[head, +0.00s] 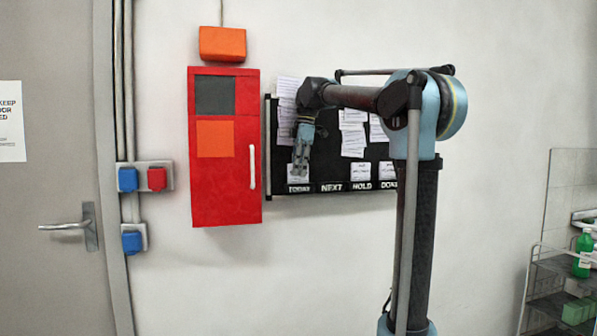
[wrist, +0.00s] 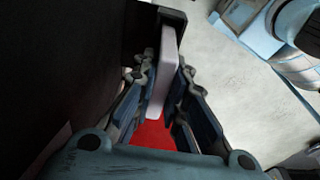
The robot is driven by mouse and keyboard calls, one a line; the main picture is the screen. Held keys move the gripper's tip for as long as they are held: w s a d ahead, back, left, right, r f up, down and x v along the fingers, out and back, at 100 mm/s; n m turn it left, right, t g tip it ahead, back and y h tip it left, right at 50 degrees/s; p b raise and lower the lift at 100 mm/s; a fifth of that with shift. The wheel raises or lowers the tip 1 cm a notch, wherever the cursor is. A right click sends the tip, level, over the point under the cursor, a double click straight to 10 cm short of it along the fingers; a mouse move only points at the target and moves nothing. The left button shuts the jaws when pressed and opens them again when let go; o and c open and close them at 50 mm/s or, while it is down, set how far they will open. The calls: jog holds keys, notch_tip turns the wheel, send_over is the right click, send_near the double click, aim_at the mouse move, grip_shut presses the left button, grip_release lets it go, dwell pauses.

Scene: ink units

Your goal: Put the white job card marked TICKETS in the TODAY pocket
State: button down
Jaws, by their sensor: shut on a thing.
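My gripper (head: 300,172) is in front of the black board, at its lower left, with its fingers pointing down just above the label TODAY (head: 299,188). In the wrist view my gripper (wrist: 160,85) is shut on a thin pale card (wrist: 166,65), seen nearly edge-on between the fingers. In the head view a white card (head: 293,180) shows around the fingertips, directly above the TODAY label. Its writing is too small to read. I cannot tell whether its lower edge is inside the TODAY pocket or in front of it.
The black board (head: 328,150) hangs on the wall, with pockets labelled NEXT (head: 332,187), HOLD (head: 361,186) and DONE to the right. Several white papers hang higher on it. A red cabinet (head: 225,180) stands close on the left. A shelf rack (head: 560,280) is at far right.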

jog(key=c, duration=1.6)
grip_release()
jog(key=shift+f, duration=0.1)
notch_tip(320, 180, up, 12)
jog(key=d, duration=0.1)
jog(key=shift+w+d, duration=0.25)
jog(key=shift+d, duration=0.1)
